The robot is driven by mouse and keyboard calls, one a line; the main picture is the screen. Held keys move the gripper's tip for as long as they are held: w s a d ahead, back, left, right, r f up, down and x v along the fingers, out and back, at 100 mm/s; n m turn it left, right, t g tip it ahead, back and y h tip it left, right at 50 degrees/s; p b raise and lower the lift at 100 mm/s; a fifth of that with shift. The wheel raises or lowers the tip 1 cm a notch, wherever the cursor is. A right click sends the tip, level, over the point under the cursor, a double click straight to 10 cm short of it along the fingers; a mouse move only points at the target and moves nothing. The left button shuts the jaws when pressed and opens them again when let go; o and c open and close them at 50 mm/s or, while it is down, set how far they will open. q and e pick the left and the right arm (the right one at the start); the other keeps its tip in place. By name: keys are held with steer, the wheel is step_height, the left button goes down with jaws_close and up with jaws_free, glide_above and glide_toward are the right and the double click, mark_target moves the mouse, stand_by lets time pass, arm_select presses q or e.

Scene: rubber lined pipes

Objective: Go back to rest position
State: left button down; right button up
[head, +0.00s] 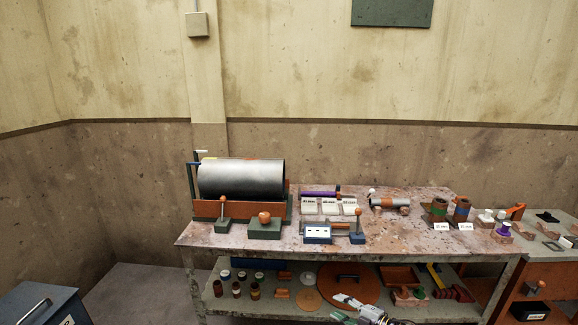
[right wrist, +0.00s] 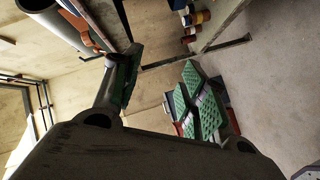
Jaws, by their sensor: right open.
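My right gripper (head: 343,308) shows at the bottom edge of the head view, low in front of the workbench (head: 215,238). In the right wrist view my right gripper (right wrist: 160,88) has its fingers apart, with green pads and nothing between them. My left gripper is in neither view. A large grey pipe (head: 242,178) lies on an orange and green stand on the bench.
Small tools, white labelled blocks (head: 330,208) and two brown cylinders (head: 461,208) stand on the bench. Its lower shelf holds jars and orange discs (head: 348,283). A dark cabinet (head: 42,304) stands at lower left, with open floor (head: 145,290) beside it. Another table adjoins at right.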

steer(key=s+d+f+m+h, duration=0.35)
steer(key=s+f, duration=0.25)
steer(key=f, duration=0.4)
steer(key=s+d+f+m+h, duration=0.3)
steer(key=s+d+f+m, duration=0.25)
steer(key=f, duration=0.35)
steer(key=s+d+f+m+h, duration=0.35)
steer(key=s+f, duration=0.35)
steer(key=f, duration=0.3)
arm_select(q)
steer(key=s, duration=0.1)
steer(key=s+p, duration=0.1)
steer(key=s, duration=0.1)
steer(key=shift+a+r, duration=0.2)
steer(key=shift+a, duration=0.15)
arm_select(e)
steer(key=s+f+m+g+h, duration=0.1)
steer(key=s+f, duration=0.4)
steer(key=s, duration=0.7)
steer(key=s+d+f+m+g, duration=0.1)
steer(key=s+f+m+g, duration=0.2)
steer(key=s, duration=1)
steer(key=s+f+m+g+h, duration=0.1)
steer(key=s+f+g, duration=0.3)
steer(key=s, duration=0.9)
step_height(320, 180, down, 4)
steer(key=shift+d+r+m+g+h, duration=0.15)
steer(key=shift+d+m+g+h, duration=0.2)
steer(key=shift+m, duration=0.5)
